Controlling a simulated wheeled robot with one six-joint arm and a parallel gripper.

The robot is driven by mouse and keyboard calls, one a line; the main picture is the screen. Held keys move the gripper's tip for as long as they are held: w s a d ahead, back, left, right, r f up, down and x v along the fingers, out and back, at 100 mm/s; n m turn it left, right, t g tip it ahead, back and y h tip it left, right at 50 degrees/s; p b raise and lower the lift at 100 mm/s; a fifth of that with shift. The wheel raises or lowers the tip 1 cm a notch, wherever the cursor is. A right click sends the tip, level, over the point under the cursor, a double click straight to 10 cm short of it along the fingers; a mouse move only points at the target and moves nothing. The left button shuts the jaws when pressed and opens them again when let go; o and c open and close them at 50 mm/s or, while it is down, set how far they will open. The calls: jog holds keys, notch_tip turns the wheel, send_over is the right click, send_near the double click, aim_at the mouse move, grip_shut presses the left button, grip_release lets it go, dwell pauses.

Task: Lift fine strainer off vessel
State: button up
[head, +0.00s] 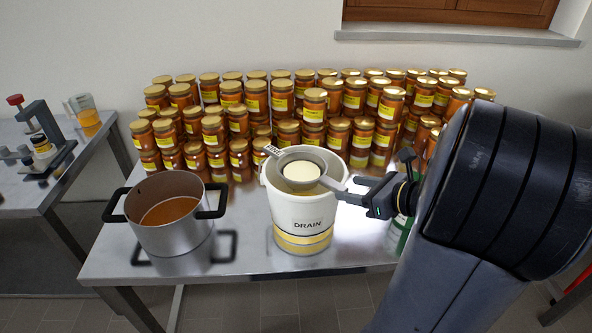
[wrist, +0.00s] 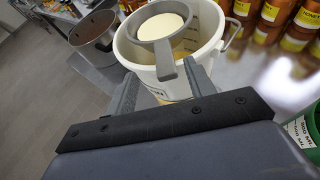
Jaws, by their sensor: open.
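The fine strainer (head: 318,161) is a grey ring with a pale cream mesh or content, resting over the mouth of the white vessel (head: 305,208) marked DRAIN. Its grey handle sticks out over the rim toward my gripper (head: 358,190). In the wrist view the strainer (wrist: 136,30) sits inside the rim of the white vessel (wrist: 207,52). Its handle points down between the two fingers of my gripper (wrist: 162,82). The fingers are open, one on each side of the handle end; contact cannot be seen.
A steel pot (head: 170,235) with amber liquid stands left of the vessel on the steel table (head: 260,258). Rows of honey jars (head: 283,95) crowd behind. A green container (head: 398,236) stands close on the right, partly hidden by my arm. A side table (head: 60,180) is at left.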

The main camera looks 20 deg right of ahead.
aim_at(330, 182)
jog(key=shift+d+p+x, duration=0.1)
jog(key=shift+p+x, duration=0.2)
jog(key=shift+x, duration=1.65)
jog(key=shift+d+p+x, duration=0.15)
jog(key=shift+p+x, duration=0.1)
jog(key=shift+x, duration=1.65)
jog(key=shift+w+r, duration=0.15)
grip_shut()
